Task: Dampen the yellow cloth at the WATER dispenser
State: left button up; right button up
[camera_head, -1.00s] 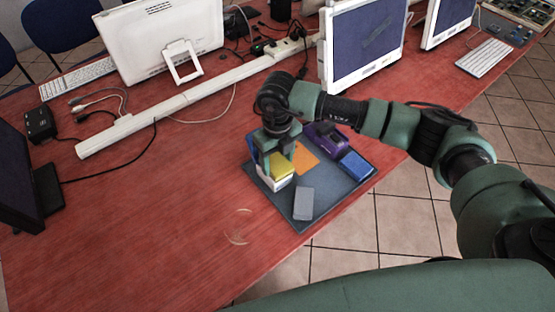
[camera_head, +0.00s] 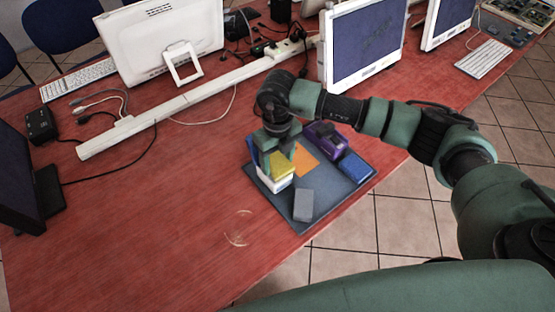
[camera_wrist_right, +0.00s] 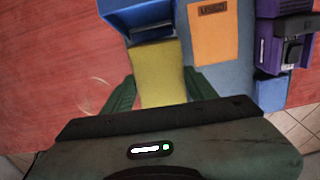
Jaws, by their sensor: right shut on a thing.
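The yellow cloth (camera_head: 283,168) is at the left side of the grey tray (camera_head: 268,194), just above or on a white item (camera_head: 274,184); I cannot tell if they touch. My right gripper (camera_head: 277,154) is shut on the cloth from above. In the right wrist view the cloth (camera_wrist_right: 158,70) lies between the two green fingers. A blue holder (camera_wrist_right: 140,18) stands directly beyond it, at the tray's left edge. I can read no WATER label, so which item is the dispenser is unclear. My left gripper is not in view.
On the tray are an orange patch (camera_head: 305,158) with a dark label, a purple device (camera_head: 323,134), a blue block (camera_head: 356,168) and a grey block (camera_head: 303,204). A white cable duct (camera_head: 190,98) and monitors stand behind. The red table (camera_head: 140,215) is clear at front left.

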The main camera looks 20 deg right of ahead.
aim_at(278, 163)
jog(key=shift+r+p, duration=1.45)
jog(key=shift+r, duration=1.5)
